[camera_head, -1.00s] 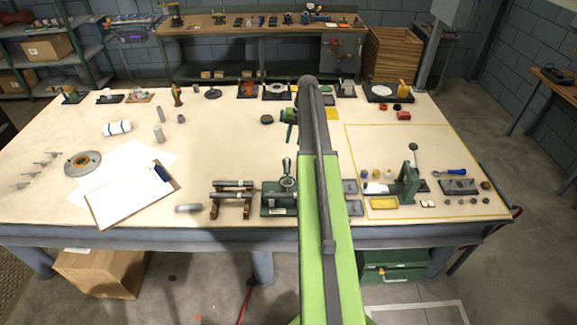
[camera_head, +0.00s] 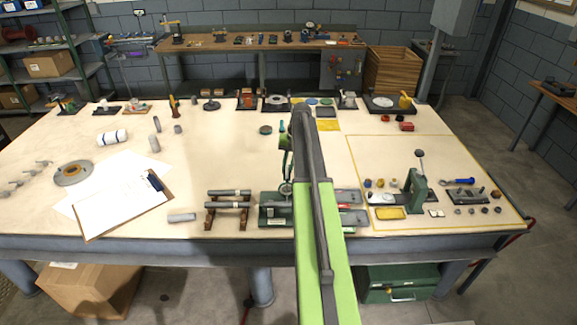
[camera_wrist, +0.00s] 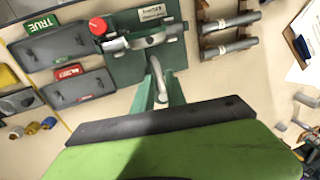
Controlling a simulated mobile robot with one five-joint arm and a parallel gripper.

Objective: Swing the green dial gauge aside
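The green dial gauge fixture (camera_head: 270,212) stands near the front edge of the table, left of my arm. Its round dial (camera_head: 286,189) is partly hidden by my arm. In the wrist view its green base (camera_wrist: 128,62) carries a label, a red knob (camera_wrist: 98,26) and a curved grey part. My gripper (camera_wrist: 160,84) reaches down over the fixture. Its two green fingers are apart, with a grey upright piece showing between them; I cannot tell whether they touch it.
Two grey shafts (camera_head: 228,205) lie on a rack left of the fixture. Grey trays labelled TRUE (camera_wrist: 62,45) and with a red label (camera_wrist: 80,88) lie beside it. A green lever press (camera_head: 418,190) stands to the right.

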